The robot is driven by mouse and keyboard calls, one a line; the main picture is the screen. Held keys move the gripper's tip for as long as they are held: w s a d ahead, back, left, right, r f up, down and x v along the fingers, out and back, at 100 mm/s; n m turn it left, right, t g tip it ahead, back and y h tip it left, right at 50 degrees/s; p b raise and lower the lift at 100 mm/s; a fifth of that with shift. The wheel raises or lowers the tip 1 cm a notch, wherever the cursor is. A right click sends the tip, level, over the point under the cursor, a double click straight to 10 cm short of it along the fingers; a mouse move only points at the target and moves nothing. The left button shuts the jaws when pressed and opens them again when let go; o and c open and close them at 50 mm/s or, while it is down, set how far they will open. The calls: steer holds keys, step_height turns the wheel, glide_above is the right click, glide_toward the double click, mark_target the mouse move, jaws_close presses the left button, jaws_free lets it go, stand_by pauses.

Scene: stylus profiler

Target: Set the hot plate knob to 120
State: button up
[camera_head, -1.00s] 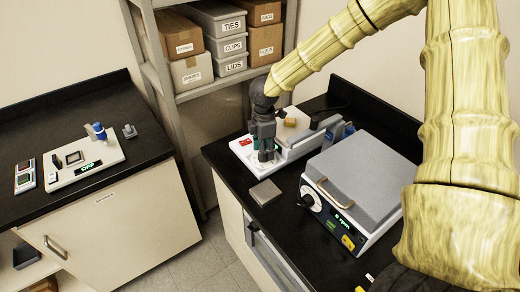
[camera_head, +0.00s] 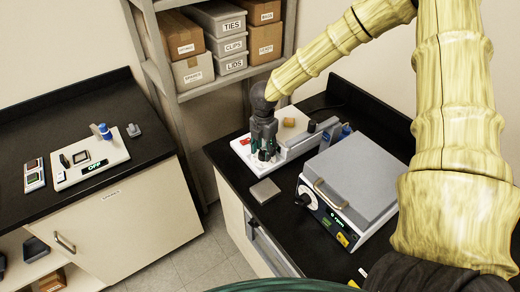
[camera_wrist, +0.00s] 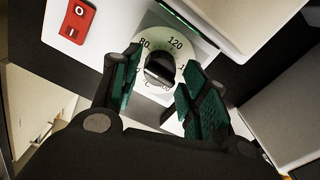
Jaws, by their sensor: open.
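The hot plate knob (camera_wrist: 160,69) is a dark knob on a white dial in the wrist view. The dial (camera_wrist: 174,45) has printed numbers; "120" and "80" can be read above the knob. The pointer's exact setting cannot be told. My gripper (camera_wrist: 157,100) is open, with its green-padded fingers on either side of the knob, apart from it as far as I can see. In the head view my gripper (camera_head: 264,154) points down over the white instrument base (camera_head: 240,150), and hides the knob there.
A red switch (camera_wrist: 77,21) sits beside the dial. A grey flat block (camera_head: 264,191) lies in front on the black bench. A grey-lidded device (camera_head: 350,185) with a green display stands at right. Another white instrument (camera_head: 100,158) is on the left bench.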

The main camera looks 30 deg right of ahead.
steer(key=shift+n+p, duration=0.3)
steer(key=shift+n, duration=0.5)
steer(key=shift+r+n+p, duration=0.2)
steer(key=shift+n+p, duration=0.95)
steer(key=shift+n, duration=0.05)
steer(key=n+p, duration=0.2)
steer(key=n, duration=0.1)
steer(key=shift+n+p, duration=0.3)
steer(key=shift+n, duration=0.1)
steer(key=shift+f+n, duration=0.2)
steer(key=shift+n, duration=0.3)
jaws_close()
steer(key=m+b, duration=0.1)
steer(key=m, duration=0.3)
steer(key=shift+f+b, duration=0.15)
steer(key=shift+b, duration=0.25)
steer(key=m+b, duration=0.2)
steer(key=m, duration=0.3)
steer(key=shift+m, duration=0.3)
